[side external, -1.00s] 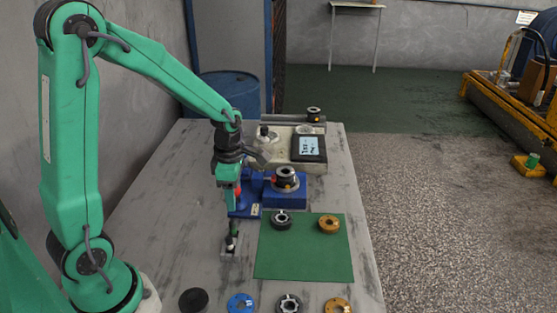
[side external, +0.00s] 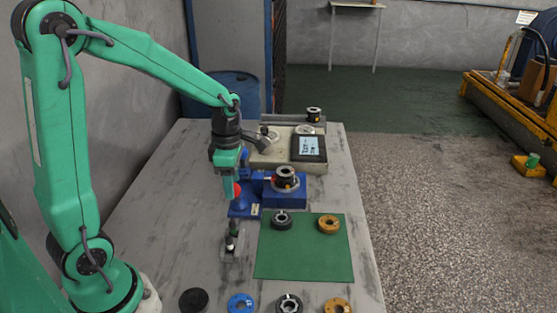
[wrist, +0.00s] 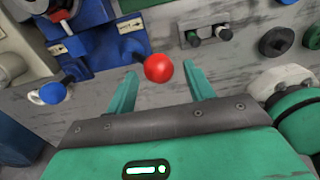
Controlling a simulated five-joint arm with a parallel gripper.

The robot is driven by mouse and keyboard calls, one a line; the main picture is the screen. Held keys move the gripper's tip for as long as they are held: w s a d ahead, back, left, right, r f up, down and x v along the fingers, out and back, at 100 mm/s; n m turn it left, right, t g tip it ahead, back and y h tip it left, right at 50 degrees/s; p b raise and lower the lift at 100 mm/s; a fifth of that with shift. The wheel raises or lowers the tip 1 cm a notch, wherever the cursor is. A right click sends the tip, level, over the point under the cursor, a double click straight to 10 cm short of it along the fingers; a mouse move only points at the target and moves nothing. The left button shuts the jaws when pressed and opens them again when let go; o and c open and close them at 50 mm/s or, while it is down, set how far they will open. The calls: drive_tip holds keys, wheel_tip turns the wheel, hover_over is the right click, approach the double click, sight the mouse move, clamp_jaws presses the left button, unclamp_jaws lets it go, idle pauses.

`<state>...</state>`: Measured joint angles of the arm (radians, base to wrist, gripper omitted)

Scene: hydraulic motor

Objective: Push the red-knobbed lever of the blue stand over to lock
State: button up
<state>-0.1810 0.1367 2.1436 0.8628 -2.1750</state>
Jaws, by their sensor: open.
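The blue stand (side external: 284,196) is on the table behind the green mat, with a dark ring-shaped part on top. It also shows at the upper left of the wrist view (wrist: 100,48). The lever's red knob (side external: 237,188) is at the stand's left side, beside my gripper (side external: 229,196). In the wrist view the red knob (wrist: 158,68) appears between my open gripper's (wrist: 160,72) fingertips, nearer the left one. I cannot tell whether a finger touches it. My gripper is empty.
A green mat (side external: 305,260) holds a dark ring (side external: 281,220) and an orange ring (side external: 328,224). Several round parts lie along the front edge. A small grey fixture (side external: 231,248) stands left of the mat. A beige device with a screen (side external: 309,148) is behind the stand.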

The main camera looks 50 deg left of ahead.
drive_tip(key=shift+r, duration=1.25)
drive_tip(key=shift+r, duration=0.1)
drive_tip(key=shift+s+d+r+m+t, duration=0.2)
drive_tip(key=shift+r+m, duration=0.15)
drive_tip(key=shift+m, duration=0.2)
drive_tip(key=shift+s+d+r+m+t, duration=0.1)
drive_tip(key=shift+s+d+r+m, duration=0.1)
drive_tip(key=shift+r+m, duration=0.25)
drive_tip(key=s+d+r+m+t, duration=0.2)
drive_tip(key=s+r+m, duration=0.2)
drive_tip(key=m, duration=0.8)
drive_tip(key=s+d+r+m+t, duration=0.3)
drive_tip(key=s+m, duration=0.4)
drive_tip(key=m, duration=0.6)
drive_tip(key=shift+s+d+r, duration=0.2)
drive_tip(key=shift+d+r, duration=0.05)
drive_tip(key=shift+r, duration=0.45)
